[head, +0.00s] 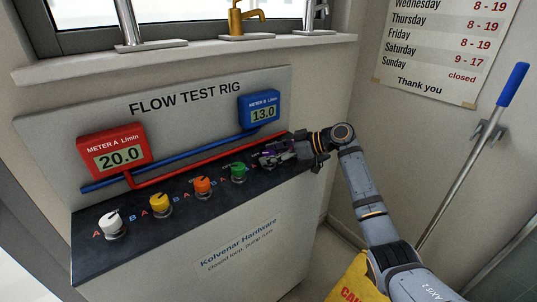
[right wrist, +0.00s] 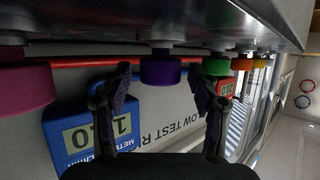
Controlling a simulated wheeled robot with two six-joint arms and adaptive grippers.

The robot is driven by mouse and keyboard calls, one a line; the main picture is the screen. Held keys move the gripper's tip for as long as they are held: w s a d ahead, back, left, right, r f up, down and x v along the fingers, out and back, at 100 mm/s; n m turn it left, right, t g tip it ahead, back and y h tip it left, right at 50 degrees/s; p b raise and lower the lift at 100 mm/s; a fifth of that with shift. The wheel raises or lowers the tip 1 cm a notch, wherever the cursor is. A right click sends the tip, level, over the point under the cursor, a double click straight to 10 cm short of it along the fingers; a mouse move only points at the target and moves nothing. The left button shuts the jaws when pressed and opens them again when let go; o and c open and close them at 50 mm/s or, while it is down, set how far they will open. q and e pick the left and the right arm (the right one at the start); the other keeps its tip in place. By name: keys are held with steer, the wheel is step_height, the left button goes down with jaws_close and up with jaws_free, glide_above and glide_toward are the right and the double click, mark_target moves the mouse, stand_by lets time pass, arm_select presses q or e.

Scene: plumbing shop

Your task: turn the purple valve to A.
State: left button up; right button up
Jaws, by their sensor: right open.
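The purple valve (right wrist: 161,71) shows in the right wrist view as a round purple knob under the dark panel edge. My right gripper (right wrist: 160,88) is open, with one finger on each side of the knob and a visible gap on both sides. My left gripper is in neither view.
The green valve (head: 238,171) is the closest neighbour on one side, and a magenta knob (right wrist: 25,88) on the other. Orange (head: 203,187), yellow (head: 160,204) and white (head: 112,224) valves continue the row.

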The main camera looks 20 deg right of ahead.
steer(key=v, duration=1.1)
steer(key=shift+s, duration=0.1)
